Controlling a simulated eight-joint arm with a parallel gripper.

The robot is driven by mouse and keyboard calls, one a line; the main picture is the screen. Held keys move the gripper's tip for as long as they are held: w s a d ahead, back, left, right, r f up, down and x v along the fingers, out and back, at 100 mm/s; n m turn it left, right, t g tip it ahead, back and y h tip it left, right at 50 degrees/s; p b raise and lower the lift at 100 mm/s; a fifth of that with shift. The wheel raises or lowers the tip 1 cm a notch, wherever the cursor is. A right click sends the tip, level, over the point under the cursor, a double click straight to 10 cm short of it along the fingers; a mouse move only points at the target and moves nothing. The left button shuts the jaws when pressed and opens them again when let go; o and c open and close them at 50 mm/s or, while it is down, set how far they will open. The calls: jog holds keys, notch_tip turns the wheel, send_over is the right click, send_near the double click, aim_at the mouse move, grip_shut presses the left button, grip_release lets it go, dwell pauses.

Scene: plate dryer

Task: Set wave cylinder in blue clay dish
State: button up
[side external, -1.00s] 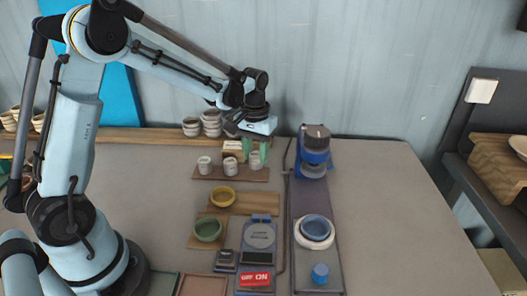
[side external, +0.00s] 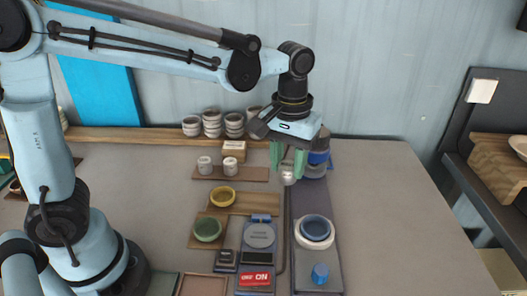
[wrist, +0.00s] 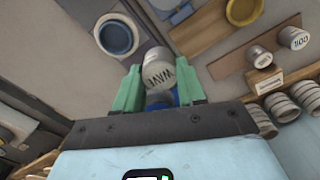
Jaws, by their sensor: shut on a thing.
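The wave cylinder (wrist: 158,74), a small grey-white cylinder with dark lettering on its face, is held between the green fingers of my gripper (wrist: 157,88) in the wrist view. In the side view my gripper (side external: 288,162) is shut on the cylinder (side external: 287,178), in the air in front of the blue and grey machine. The blue clay dish (side external: 315,228) sits on a white round base on the grey strip, nearer the camera than my gripper. In the wrist view the dish (wrist: 116,38) is at the upper left, apart from the cylinder and empty.
Two other cylinders (side external: 205,165) stand on a brown board (side external: 260,175) left of my gripper. A yellow dish (side external: 222,196), a green dish (side external: 207,229) and a scale (side external: 259,236) lie nearer. A blue and grey machine (side external: 315,158) stands close behind my gripper. The table at right is clear.

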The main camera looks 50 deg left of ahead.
jog(key=s+d+r+m, duration=0.2)
jog(key=s+d, duration=0.6)
jog(key=d, duration=0.6)
send_over(315, 230)
notch_tip(315, 230, down, 7)
jog(key=shift+r, duration=0.15)
jog(key=shift+f, duration=2.05)
jog(key=shift+f, duration=0.2)
jog(key=shift+f, duration=0.1)
jog(key=o, duration=1.1)
